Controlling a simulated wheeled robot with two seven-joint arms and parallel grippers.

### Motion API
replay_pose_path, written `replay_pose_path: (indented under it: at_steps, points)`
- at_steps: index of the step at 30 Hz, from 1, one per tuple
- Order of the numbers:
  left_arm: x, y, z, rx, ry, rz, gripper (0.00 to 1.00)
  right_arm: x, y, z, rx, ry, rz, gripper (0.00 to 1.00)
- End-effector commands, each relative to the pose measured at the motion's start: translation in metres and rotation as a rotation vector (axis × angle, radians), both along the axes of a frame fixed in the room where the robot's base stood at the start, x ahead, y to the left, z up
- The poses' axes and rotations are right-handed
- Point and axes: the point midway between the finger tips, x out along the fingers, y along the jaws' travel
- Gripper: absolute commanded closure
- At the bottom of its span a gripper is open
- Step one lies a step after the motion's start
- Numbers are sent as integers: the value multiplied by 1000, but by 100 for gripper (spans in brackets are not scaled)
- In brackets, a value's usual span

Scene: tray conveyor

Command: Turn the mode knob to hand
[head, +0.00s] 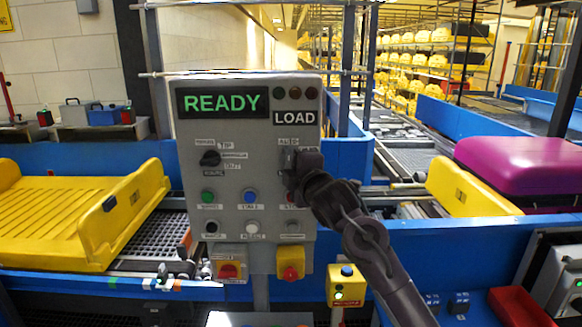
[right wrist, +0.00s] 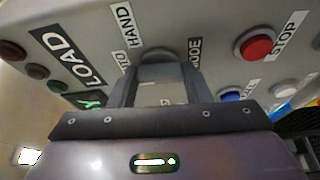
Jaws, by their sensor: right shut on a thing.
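The grey control panel (head: 262,180) stands upright in the middle of the head view. My right gripper (head: 291,160) is at its right half, just under the AUTO label, and covers the mode knob there. In the right wrist view the grey knob (right wrist: 158,56) sits between the two fingers of my right gripper (right wrist: 157,80), which is shut on it. The HAND label (right wrist: 126,25), part of the AUTO label and the MODE label (right wrist: 194,54) are around the knob. The knob's pointer is hidden, so its setting cannot be told. My left gripper is not in view.
A second, black knob (head: 210,158) is on the panel's left half. A red STOP button (right wrist: 256,46) is close beside the gripper. The display (head: 222,102) reads READY, with LOAD below. Yellow trays (head: 50,222) flank the panel; the right one carries a purple case (head: 520,165).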

Motion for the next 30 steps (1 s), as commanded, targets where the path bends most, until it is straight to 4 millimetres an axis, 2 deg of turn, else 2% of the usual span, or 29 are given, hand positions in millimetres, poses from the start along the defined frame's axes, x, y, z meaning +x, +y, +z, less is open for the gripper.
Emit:
replay_pose_path:
  at_steps: [6,18,30]
  points:
    - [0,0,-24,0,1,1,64,0,1,-7,153,2,1,79]
    - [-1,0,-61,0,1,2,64,0,2,-9,531,3,1,79]
    - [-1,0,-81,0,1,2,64,0,4,-9,843,5,0,79]
